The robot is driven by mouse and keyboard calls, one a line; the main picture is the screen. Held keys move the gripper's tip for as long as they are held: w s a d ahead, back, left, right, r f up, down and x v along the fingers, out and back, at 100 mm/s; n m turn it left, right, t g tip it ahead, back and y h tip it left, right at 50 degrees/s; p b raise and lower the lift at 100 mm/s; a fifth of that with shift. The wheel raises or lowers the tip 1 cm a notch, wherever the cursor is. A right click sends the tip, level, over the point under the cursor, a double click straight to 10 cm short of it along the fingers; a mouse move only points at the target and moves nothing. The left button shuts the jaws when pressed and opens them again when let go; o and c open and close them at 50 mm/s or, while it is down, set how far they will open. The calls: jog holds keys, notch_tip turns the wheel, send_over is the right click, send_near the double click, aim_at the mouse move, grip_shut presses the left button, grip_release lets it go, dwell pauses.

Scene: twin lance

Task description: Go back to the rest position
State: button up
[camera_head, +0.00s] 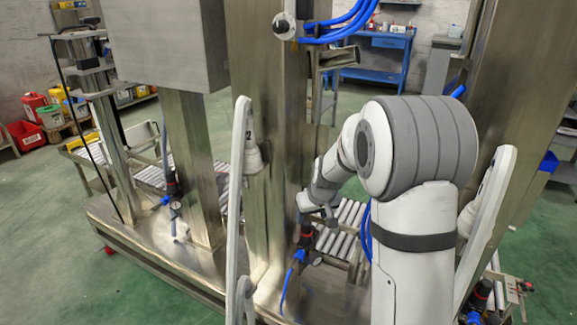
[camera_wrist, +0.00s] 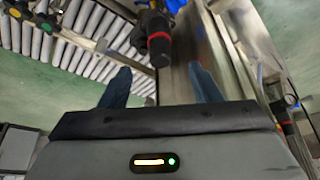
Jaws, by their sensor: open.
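My arm rises on the right of the head view and bends down toward the metal columns. My gripper (camera_head: 318,203) is beyond the arm, small and partly hidden, above the rollers and close to a steel column. In the wrist view my gripper (camera_wrist: 160,88) shows two dark blue fingers set wide apart, with nothing held between them. A black and red valve fitting (camera_wrist: 157,40) is ahead of the fingertips, roughly between them. I cannot tell how far away it is.
A steel column (camera_head: 262,130) stands just left of my gripper. A roller conveyor (camera_head: 340,235) lies below. A fitting with a blue hose (camera_head: 303,245) is beneath the gripper. A blue workbench (camera_head: 385,45) stands at the back. Green floor (camera_head: 40,220) is clear at left.

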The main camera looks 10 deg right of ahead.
jog(key=s+r+m+g+p, duration=0.1)
jog(key=s+r+m+p, duration=0.1)
jog(key=s+r+p, duration=2)
jog(key=s+r, duration=0.9)
jog(key=r, duration=0.1)
jog(key=shift+s+d+r+g+h, duration=0.15)
jog(key=shift+g+h, duration=0.25)
